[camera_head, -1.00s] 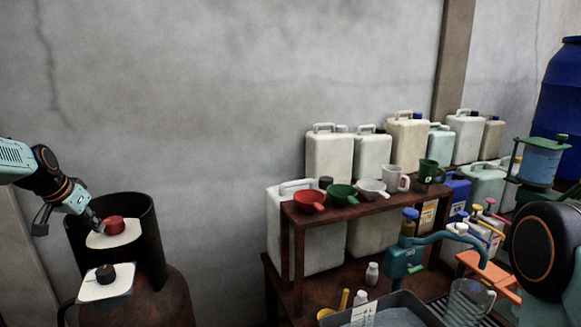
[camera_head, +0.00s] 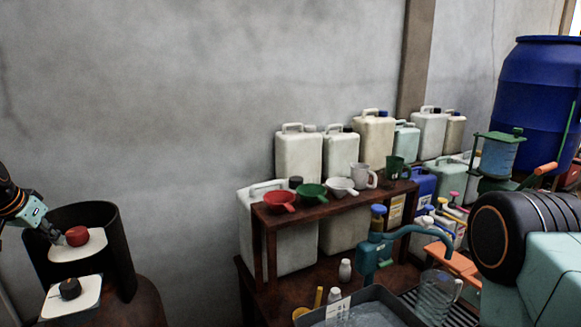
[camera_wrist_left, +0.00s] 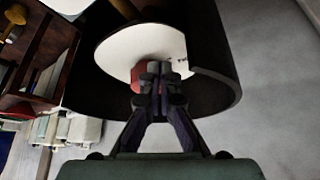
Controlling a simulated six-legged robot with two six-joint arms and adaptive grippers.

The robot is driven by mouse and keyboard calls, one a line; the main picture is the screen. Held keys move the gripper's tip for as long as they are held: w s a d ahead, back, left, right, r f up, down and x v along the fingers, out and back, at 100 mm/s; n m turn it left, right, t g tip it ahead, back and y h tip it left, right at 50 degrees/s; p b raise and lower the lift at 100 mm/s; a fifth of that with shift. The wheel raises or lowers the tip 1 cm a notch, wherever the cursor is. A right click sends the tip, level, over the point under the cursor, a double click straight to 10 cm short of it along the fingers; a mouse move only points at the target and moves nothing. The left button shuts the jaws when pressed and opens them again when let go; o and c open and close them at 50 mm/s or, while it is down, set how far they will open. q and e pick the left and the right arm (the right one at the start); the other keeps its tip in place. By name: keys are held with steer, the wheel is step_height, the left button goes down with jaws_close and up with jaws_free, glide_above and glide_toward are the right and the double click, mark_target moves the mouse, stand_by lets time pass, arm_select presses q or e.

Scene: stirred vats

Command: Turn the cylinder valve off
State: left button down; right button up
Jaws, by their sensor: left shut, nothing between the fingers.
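The red valve knob (camera_head: 77,236) sits on a white plate (camera_head: 92,247) inside the dark collar (camera_head: 122,240) of the cylinder at the lower left. A black knob (camera_head: 70,289) sits on a second white plate (camera_head: 85,300) in front of it. My left gripper (camera_head: 58,239) is at the left side of the red knob, its fingers together and empty. In the left wrist view, the closed fingertips (camera_wrist_left: 154,75) are in front of the red knob (camera_wrist_left: 140,74) and partly hide it. Whether they touch it I cannot tell. My right gripper is not in view.
A brown shelf (camera_head: 330,206) with red, green and white scoops stands right of the cylinder, with several jerrycans (camera_head: 299,157) behind. A teal hand pump (camera_head: 372,256) and a grey tray (camera_head: 352,300) stand in front. A blue barrel (camera_head: 530,95) is far right.

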arm_select(q)
step_height(320, 180, up, 6)
steer(key=p, duration=0.3)
steer(key=shift+s, duration=0.25)
steer(key=shift+w+r, duration=0.1)
steer(key=shift+w, duration=0.05)
